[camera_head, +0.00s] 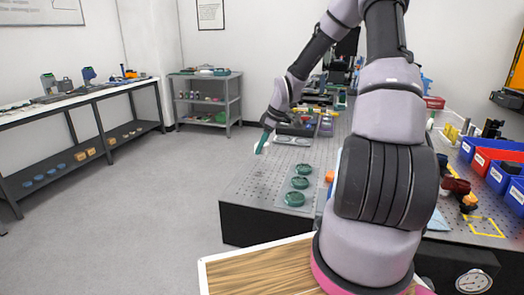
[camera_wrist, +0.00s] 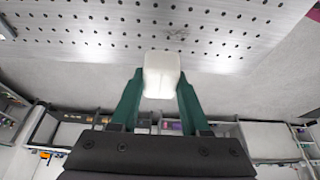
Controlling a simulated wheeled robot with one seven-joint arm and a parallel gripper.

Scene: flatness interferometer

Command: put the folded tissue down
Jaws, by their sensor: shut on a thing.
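My gripper (camera_wrist: 160,88) has green fingers, shut on the folded tissue (camera_wrist: 161,74), a small white block-like pad, in the wrist view. In the head view my gripper (camera_head: 264,139) hangs at the left edge of the perforated metal table (camera_head: 250,186). The tissue (camera_head: 259,149) shows there as a small pale patch below the fingertips. In the wrist view the perforated tabletop (camera_wrist: 75,28) fills the upper part, and the tissue appears near its edge. I cannot tell the tissue's exact height above the table.
Several green round dishes (camera_head: 300,183) stand on a pale plate near the table's left front. Blue bins (camera_head: 498,178) and a red bin (camera_head: 484,160) line the right side. A grey shelf (camera_head: 207,100) stands behind. The tabletop left of the dishes is bare.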

